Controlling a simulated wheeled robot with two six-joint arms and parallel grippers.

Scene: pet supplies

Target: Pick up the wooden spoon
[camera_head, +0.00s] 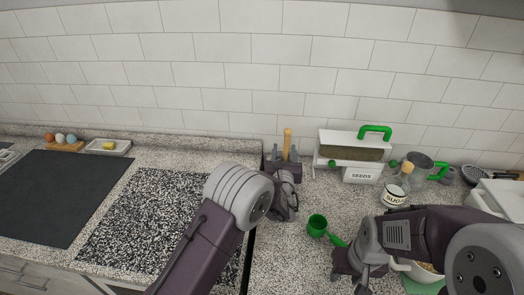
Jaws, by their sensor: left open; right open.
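A light wooden stick-like piece (287,139), which looks like the wooden spoon's handle, stands upright near the back wall. Its lower part is hidden by my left gripper, so I cannot see the spoon's head or what it stands in. My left gripper (286,156) is open, with a fingertip showing on each side of the wooden piece; I cannot tell whether they touch it. My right gripper (352,281) is open and empty over the front of the counter, right of the green scoop.
A green scoop (317,225) lies between the arms. A seed dispenser (352,148) with a green handle stands at the back, with a sugar jar (393,196) and a metal cup (421,164) to its right. A bowl (425,275) is partly hidden by my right arm. The dark mat (60,190) is bare.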

